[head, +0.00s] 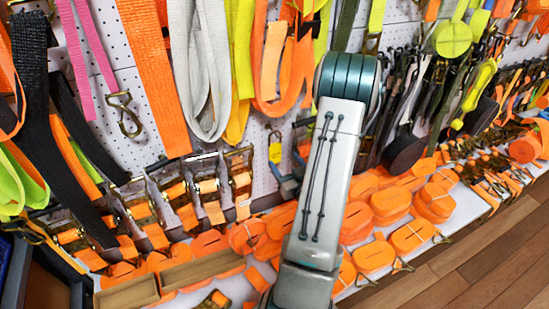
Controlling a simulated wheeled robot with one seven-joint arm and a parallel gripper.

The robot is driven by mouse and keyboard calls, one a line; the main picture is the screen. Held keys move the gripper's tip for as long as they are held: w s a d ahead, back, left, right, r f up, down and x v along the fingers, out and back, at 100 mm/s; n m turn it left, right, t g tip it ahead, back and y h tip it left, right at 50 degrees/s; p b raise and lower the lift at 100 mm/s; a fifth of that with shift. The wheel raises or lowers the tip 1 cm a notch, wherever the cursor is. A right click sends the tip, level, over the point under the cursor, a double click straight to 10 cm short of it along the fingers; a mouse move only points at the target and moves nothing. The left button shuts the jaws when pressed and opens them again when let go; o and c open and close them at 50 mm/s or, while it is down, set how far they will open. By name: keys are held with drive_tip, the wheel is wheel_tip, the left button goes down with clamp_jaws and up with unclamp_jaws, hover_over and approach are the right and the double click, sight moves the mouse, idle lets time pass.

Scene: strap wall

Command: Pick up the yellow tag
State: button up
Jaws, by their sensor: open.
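The yellow tag (275,152) hangs on the white pegboard from a small dark metal loop or shackle, left of my raised arm. My gripper (289,152) is mostly hidden behind my own arm link. Its grey-blue parts show just right of the tag and below it. It is open, and the tag does not appear to be gripped. The gap in depth between the fingers and the tag cannot be told from this view.
Orange, grey and yellow straps (203,70) hang left of the tag. Ratchet buckles (208,190) stand below left. Orange strap rolls (390,205) crowd the white shelf beneath. Black straps (405,150) hang to the right. Wooden floor (490,255) is clear at lower right.

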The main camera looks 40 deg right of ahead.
sight(275, 148)
drive_tip(key=shift+f+b+x, duration=0.25)
drive_tip(key=shift+b+x, duration=1.1)
drive_tip(key=shift+b, duration=1.85)
drive_tip(key=shift+w+d+r+b, duration=0.1)
drive_tip(key=shift+w+r+b, duration=0.25)
drive_tip(key=shift+b, duration=0.5)
drive_tip(key=shift+f+b+x, duration=0.2)
drive_tip(key=shift+b+x, duration=0.15)
drive_tip(key=shift+x, duration=2.25)
drive_tip(key=shift+d, duration=0.15)
drive_tip(key=c, duration=0.9)
